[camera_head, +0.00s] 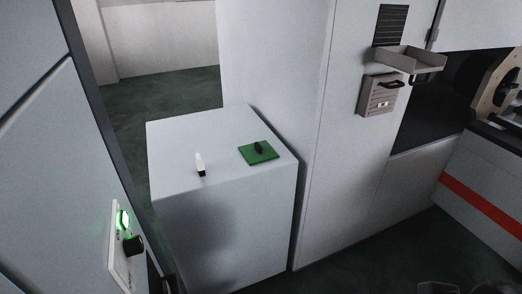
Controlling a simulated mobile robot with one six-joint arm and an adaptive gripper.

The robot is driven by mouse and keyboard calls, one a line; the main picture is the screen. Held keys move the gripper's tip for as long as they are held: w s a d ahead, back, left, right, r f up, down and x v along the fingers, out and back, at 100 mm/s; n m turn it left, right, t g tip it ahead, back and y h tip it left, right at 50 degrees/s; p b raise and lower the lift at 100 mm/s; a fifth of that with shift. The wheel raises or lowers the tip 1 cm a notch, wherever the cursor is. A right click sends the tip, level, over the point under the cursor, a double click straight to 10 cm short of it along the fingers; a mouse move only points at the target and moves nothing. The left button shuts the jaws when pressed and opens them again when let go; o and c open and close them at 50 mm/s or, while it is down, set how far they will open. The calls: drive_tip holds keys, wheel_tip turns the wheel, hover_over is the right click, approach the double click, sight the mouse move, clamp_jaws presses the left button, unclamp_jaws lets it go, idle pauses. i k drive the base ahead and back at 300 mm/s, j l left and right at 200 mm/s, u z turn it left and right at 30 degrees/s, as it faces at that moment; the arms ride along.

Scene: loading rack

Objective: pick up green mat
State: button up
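The green mat (267,156) lies flat on top of a white box-shaped cabinet (190,135), near its right edge. A small dark object (259,147) sits on the mat. My gripper cannot be made out in this view. A faint dark shape at the bottom right edge is too dim to identify.
A small white and black object (200,164) stands on the cabinet near its front edge, left of the mat. A tall white wall (310,110) rises right behind the cabinet. A panel with a green light (123,221) is at left. Dark floor (400,240) lies open at lower right.

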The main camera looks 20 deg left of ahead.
sight(256, 152)
drive_tip(key=i+j+z, duration=0.2)
drive_tip(key=i+j, duration=0.55)
drive_tip(key=i+j+z, duration=0.2)
drive_tip(key=i+j, duration=0.5)
drive_tip(key=j, duration=0.1)
